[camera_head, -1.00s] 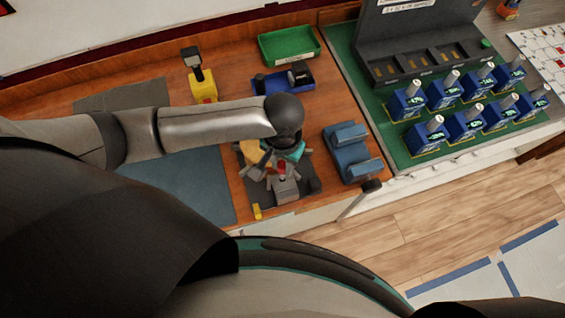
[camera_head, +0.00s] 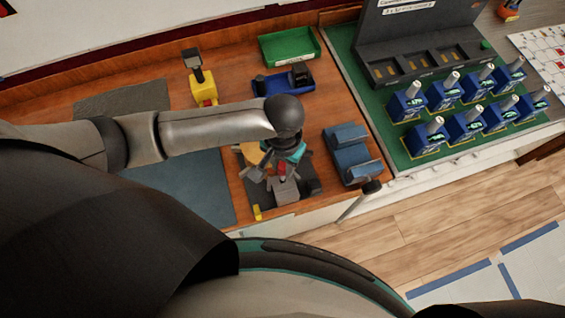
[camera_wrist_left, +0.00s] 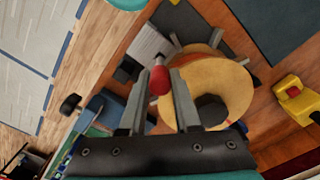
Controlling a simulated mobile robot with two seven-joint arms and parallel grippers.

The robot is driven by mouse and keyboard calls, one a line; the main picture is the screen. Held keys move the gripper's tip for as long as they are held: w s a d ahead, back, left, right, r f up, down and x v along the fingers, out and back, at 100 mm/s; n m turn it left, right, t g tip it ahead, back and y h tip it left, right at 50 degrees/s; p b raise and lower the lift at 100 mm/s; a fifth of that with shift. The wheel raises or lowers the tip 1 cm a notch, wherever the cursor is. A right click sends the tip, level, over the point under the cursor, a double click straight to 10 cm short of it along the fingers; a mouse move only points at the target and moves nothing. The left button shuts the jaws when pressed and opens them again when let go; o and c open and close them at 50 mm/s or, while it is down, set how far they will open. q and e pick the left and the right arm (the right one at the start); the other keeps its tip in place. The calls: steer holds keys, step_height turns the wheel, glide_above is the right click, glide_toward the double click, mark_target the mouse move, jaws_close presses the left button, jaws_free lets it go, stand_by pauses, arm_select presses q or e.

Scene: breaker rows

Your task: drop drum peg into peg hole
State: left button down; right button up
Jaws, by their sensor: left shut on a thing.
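My left gripper (camera_head: 278,168) is low over the dark fixture at the front of the wooden bench. In the left wrist view, its two grey fingers (camera_wrist_left: 160,100) are shut on the drum peg (camera_wrist_left: 160,82), which has a red round head and a short metal tip. The red head also shows in the head view, close above a grey block. A tan round drum (camera_wrist_left: 225,75) lies beside the fingers, with a dark round spot on it. I cannot tell which opening is the peg hole or whether the peg touches it. My right gripper is not in view.
A blue holder (camera_head: 348,160) stands right of the fixture. A blue tray (camera_head: 270,86), a green bin (camera_head: 290,46) and a yellow device (camera_head: 204,90) stand behind. Several blue breakers stand on a green mat (camera_head: 390,140) at right. A dark blue mat (camera_head: 190,185) lies left.

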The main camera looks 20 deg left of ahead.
mark_target(282, 174)
arm_select(q)
steer(key=shift+f+b, duration=1.4)
steer(key=shift+f, duration=1.3)
steer(key=c, duration=0.5)
jaws_free()
steer(key=shift+c, duration=0.2)
steer(key=shift+a, duration=0.1)
steer(key=shift+w, duration=0.1)
steer(key=shift+w+r, duration=0.15)
steer(key=shift+r, duration=0.4)
steer(key=r, duration=0.4)
steer(key=r+p, duration=0.1)
steer(key=r, duration=0.9)
steer(key=shift+s+r+p, duration=0.1)
steer(key=shift+s+p, duration=0.25)
steer(key=shift+s, duration=0.05)
steer(key=shift+d, duration=0.2)
